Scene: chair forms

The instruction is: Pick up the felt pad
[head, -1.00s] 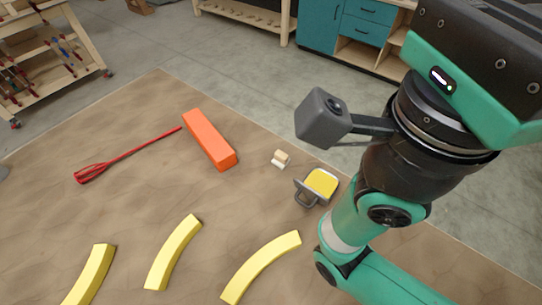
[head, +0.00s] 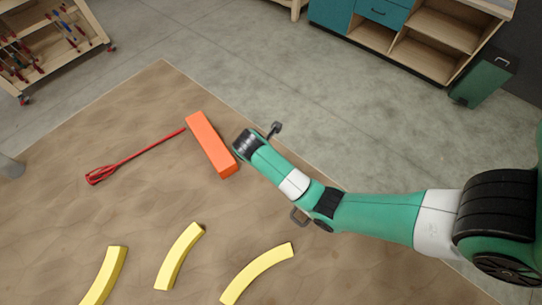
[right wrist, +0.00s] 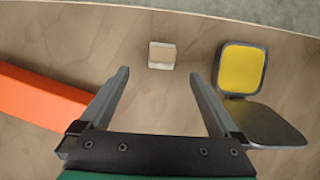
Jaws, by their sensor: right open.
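The likely felt pad is a small pale block with a tan top (right wrist: 162,56) on the brown work surface, seen in the right wrist view. In the head view my right arm hides it. My right gripper (right wrist: 160,75) is open and empty; the pad shows beyond its fingertips, roughly centred between them and apart from them. In the head view my right arm reaches in from the right, its fingers hidden. My left gripper is not in view.
An orange bar (head: 211,145) lies left of my right gripper. A grey bracket with a yellow pad (right wrist: 242,69) stands close on the right. A red whisk-like tool (head: 135,157) and several yellow curved pieces (head: 179,256) lie farther off.

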